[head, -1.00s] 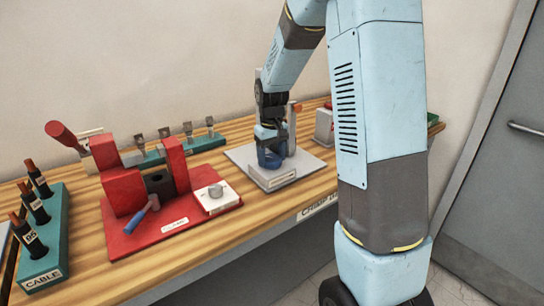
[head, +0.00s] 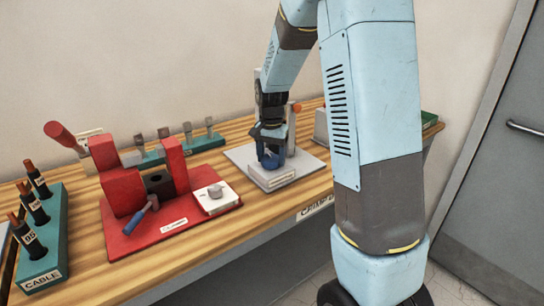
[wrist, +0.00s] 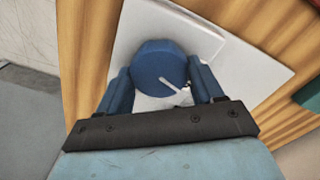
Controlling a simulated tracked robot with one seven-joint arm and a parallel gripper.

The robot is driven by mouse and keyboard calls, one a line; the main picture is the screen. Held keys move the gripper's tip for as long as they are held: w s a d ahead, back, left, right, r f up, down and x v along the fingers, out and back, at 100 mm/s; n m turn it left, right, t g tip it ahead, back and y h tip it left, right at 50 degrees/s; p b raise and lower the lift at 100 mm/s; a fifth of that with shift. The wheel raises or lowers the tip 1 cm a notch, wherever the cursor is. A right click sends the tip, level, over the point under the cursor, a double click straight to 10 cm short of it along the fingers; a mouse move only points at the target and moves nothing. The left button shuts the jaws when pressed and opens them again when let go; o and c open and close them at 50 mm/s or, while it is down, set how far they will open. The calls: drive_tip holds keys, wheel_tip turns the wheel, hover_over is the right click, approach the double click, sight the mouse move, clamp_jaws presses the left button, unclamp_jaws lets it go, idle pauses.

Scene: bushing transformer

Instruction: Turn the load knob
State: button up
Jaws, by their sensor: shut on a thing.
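A round blue knob (wrist: 158,66) with a white pointer line sits on a pale grey block; in the wrist view the line points down and to the right. My gripper (wrist: 160,84) is shut on this knob, with one blue finger on each side. In the head view my gripper (head: 270,150) reaches down over the block (head: 274,180) on a grey base plate (head: 312,164). The knob is mostly hidden there by the fingers. I cannot read any scale around it.
A red press (head: 135,185) with a white box and grey knob (head: 215,197) stands to the left. A green cable rack (head: 42,232) is at the far left. Several metal lugs stand in a green rack (head: 200,144) behind. A grey door (head: 490,180) is at the right.

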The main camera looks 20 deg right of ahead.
sight(271, 157)
drive_tip(key=shift+w+r+m, duration=0.1)
drive_tip(key=shift+m, duration=0.8)
drive_tip(key=o, duration=1)
drive_tip(key=shift+o, duration=0.2)
wheel_tip(271, 157, up, 14)
drive_tip(key=shift+f, duration=0.2)
